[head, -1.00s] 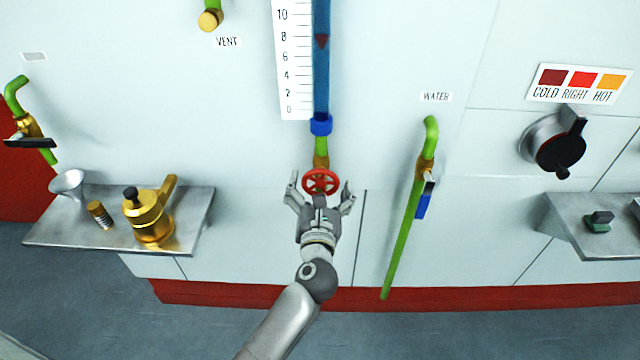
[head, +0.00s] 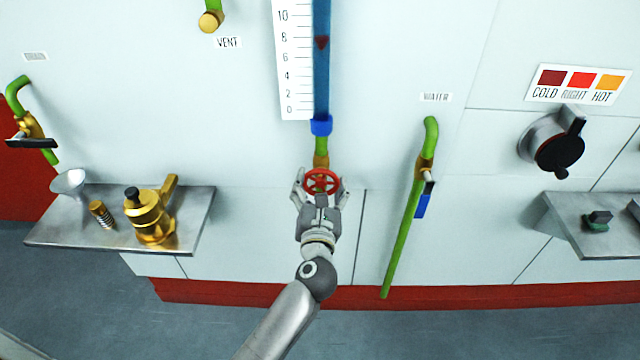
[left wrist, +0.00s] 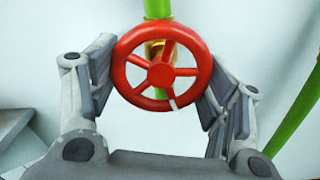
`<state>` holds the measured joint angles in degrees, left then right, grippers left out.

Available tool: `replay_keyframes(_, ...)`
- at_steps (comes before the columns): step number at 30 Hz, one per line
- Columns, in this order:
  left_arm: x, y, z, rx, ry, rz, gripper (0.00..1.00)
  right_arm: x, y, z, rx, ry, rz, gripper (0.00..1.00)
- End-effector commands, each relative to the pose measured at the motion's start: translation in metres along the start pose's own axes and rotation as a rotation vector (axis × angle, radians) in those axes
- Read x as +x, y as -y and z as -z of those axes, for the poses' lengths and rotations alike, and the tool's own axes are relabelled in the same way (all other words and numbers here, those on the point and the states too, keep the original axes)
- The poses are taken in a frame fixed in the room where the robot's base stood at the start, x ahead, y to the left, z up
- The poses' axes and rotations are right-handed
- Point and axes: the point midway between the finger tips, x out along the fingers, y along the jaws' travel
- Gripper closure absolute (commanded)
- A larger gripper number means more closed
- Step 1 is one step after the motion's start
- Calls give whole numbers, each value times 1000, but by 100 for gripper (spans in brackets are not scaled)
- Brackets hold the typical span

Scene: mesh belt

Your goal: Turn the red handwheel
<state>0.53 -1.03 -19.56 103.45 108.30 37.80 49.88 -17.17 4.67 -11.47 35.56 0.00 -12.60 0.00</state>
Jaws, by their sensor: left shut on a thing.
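The red handwheel (head: 321,181) sits on a brass valve at the bottom of the blue sight tube, in front of the pale wall. My left gripper (head: 320,188) is shut on the handwheel's rim, one finger on each side. In the left wrist view the handwheel (left wrist: 163,67) fills the space between the fingers of the gripper (left wrist: 157,88). A white mark shows at the lower right of its rim. My right gripper is in neither view.
A scale (head: 294,60) stands beside the blue tube (head: 321,75). A green water pipe (head: 402,235) with a blue lever hangs to the right. A metal shelf (head: 70,235) at left carries a brass pot (head: 149,217). A black dial (head: 560,152) is at right.

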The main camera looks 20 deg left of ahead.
Motion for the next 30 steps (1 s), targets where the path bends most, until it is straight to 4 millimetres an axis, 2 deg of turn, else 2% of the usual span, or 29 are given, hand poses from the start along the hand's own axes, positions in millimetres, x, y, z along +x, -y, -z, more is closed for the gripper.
replay_keyframes(8, -1, -2, -4, 177, -3, 2, 53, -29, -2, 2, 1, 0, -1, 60)
replay_keyframes(18, 0, -2, -4, 480, -4, 2, 53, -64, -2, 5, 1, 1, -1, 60)
replay_keyframes(30, 0, -3, -3, 742, -2, 2, 53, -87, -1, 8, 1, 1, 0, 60)
